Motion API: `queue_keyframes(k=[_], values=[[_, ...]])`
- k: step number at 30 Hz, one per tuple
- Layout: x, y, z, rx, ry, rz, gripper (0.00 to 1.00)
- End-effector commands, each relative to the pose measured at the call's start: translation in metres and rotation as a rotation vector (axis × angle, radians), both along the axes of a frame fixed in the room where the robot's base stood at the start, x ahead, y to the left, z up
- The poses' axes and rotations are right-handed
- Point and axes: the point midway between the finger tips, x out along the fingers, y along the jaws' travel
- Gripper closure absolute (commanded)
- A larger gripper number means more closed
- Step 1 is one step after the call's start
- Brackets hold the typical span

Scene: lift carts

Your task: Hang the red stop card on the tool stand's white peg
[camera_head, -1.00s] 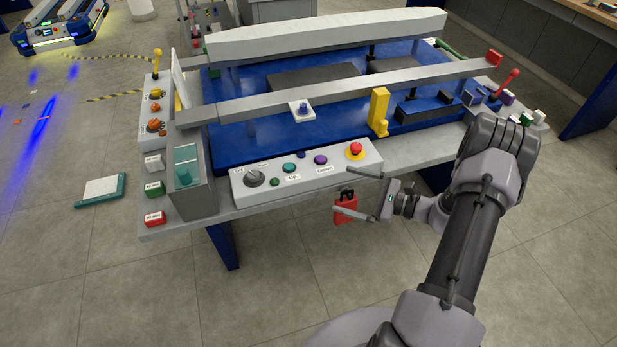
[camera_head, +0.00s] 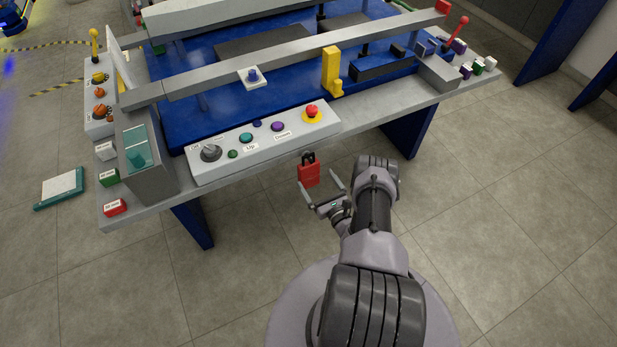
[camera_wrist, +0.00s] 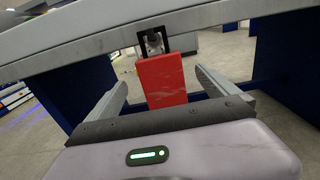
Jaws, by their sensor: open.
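The red stop card (camera_head: 309,174) has a black loop on top and hangs below the front edge of the grey bench. In the wrist view the card (camera_wrist: 161,80) is upright, its loop around a small pale peg (camera_wrist: 152,42) at the bench edge. My gripper (camera_head: 318,182) is open in front of the card. In the wrist view my gripper's fingers (camera_wrist: 160,80) stand left and right of the card, with a gap on each side. I cannot pick out the tool stand or its white peg.
The bench's front edge (camera_wrist: 190,20) runs just above the card. A control panel (camera_head: 265,140) with buttons and a knob sits on the bench above it. Dark blue legs (camera_head: 192,225) stand below. The floor in front is clear, apart from a green-edged pad (camera_head: 60,188) at left.

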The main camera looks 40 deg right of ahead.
Motion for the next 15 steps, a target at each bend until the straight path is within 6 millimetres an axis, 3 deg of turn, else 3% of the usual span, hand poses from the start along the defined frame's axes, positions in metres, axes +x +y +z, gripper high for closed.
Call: queue_keyframes(k=[7, 15], values=[[0.044, -0.011, -0.002, -0.001, -0.001, 0.004, 0.02], [0.050, -0.012, 0.001, 0.000, 0.000, 0.002, 0.04]])
